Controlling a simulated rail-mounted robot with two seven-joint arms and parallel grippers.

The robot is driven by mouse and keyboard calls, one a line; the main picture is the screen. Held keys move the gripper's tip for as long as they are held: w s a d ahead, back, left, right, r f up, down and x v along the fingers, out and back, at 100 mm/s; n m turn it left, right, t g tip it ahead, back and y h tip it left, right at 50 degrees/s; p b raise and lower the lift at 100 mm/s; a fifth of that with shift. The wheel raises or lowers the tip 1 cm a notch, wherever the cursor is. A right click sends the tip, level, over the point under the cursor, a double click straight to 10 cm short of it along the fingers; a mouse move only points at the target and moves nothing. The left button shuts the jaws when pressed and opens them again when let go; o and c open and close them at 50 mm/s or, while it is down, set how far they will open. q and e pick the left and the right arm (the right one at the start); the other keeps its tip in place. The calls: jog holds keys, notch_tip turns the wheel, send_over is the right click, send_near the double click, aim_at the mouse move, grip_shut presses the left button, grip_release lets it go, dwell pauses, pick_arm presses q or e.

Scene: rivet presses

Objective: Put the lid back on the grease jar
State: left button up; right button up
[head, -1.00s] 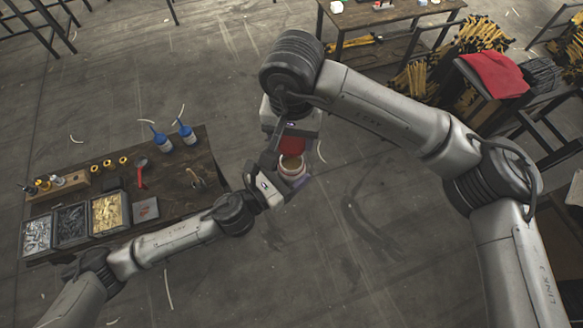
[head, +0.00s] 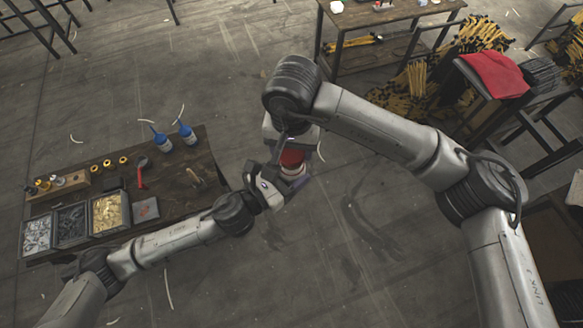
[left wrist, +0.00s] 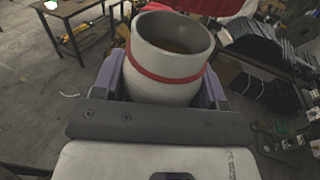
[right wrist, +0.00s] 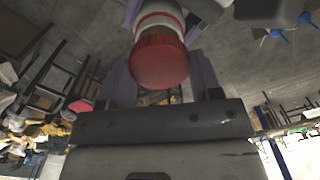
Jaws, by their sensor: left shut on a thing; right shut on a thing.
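The grease jar (head: 293,171) is pale, with a red band, and sits between the purple fingers of my left gripper (head: 284,181), which is shut on it. In the left wrist view the jar (left wrist: 165,75) shows an open mouth. The red lid (head: 291,157) is in my right gripper (head: 290,150), which is shut on it. In the head view the lid hides the jar's mouth. In the right wrist view the lid (right wrist: 160,62) shows between the fingers, with the jar (right wrist: 160,17) just beyond. I cannot tell how wide the gap between them is.
Jar and lid are held over open floor, right of a dark bench (head: 185,155) with blue-capped bottles (head: 162,143) and parts trays (head: 107,212). A rack with a red cloth (head: 493,73) stands at the right. Another table (head: 390,15) stands at the back.

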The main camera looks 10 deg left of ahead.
aim_at(292, 172)
jog(key=shift+s, duration=0.1)
jog(key=shift+f, duration=0.15)
dwell(0.7)
jog(key=shift+f, duration=0.75)
jog(key=shift+f, duration=0.55)
